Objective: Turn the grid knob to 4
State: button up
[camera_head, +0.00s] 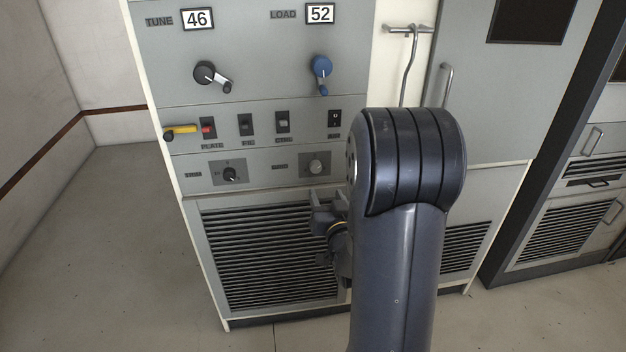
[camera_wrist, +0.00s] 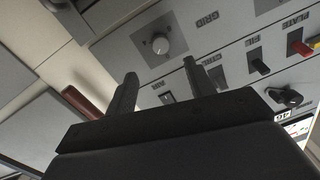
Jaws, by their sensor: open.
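The grid knob (camera_head: 316,167) is a small silver round knob on a grey square plate in the rack's lower control row. In the wrist view the grid knob (camera_wrist: 161,44) shows beyond my fingers, with the label GRID beside it. Its pointer and scale are too small to read. My gripper (camera_wrist: 160,70) is open, with its two dark fingers apart and nothing between them. They appear short of the knob, not touching it. In the head view my gripper (camera_head: 325,205) is just below the knob, partly hidden by my arm.
A black-pointer knob (camera_head: 230,174) sits left of the grid knob. Several toggle switches, PLATE with a red lever (camera_head: 208,127), and a yellow handle (camera_head: 180,131) are above. A black crank (camera_head: 205,72) and blue crank (camera_head: 322,66) are higher. A hook (camera_head: 407,60) hangs at right.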

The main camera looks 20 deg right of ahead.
aim_at(316, 170)
jog(key=p+x, duration=0.1)
jog(key=x, duration=1)
jog(key=shift+s, duration=0.1)
jog(key=c, duration=1)
jog(key=shift+o, duration=0.2)
